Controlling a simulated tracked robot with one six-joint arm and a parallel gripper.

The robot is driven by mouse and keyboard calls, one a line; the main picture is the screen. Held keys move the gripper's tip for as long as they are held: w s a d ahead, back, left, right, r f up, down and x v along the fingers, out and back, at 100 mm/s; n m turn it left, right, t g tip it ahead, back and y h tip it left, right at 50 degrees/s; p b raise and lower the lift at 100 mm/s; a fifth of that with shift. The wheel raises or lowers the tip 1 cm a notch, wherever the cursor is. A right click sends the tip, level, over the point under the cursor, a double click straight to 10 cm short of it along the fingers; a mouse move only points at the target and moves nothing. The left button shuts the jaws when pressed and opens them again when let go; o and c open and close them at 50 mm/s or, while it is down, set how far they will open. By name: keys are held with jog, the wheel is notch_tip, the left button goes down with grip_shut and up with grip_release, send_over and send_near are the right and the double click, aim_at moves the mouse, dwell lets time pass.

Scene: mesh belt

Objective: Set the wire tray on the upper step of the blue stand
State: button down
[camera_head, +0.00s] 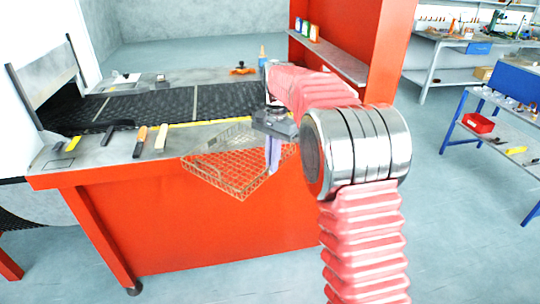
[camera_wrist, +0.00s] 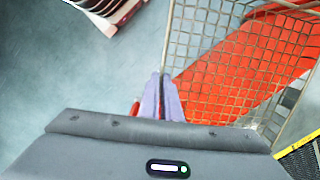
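The wire tray (camera_head: 225,173) is a shallow mesh basket. It hangs in the air by the front edge of the orange bench, apart from the floor. My gripper (camera_head: 274,158) points down at the tray's right side, with its pale purple fingers shut on the rim. In the wrist view the fingers (camera_wrist: 162,100) pinch the tray's near left edge, and the mesh (camera_wrist: 235,60) spreads to the right. The blue stand (camera_head: 466,118) is at the far right, with blue legs and stepped grey shelves. Its upper step (camera_head: 508,100) holds small items.
The orange bench (camera_head: 215,225) carries a dark mesh belt (camera_head: 150,102) and hand tools (camera_head: 150,140). An orange cabinet (camera_head: 350,40) stands behind my arm. A red bin (camera_head: 478,123) sits on the stand's lower shelf. Open floor lies between bench and stand.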

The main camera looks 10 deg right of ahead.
jog(key=s+f+n+h, duration=0.1)
jog(key=s+f+n, duration=0.5)
jog(key=n, duration=0.3)
jog(key=shift+s+n+g, duration=0.25)
jog(key=shift+n+g, duration=0.05)
jog(key=shift+f, duration=0.1)
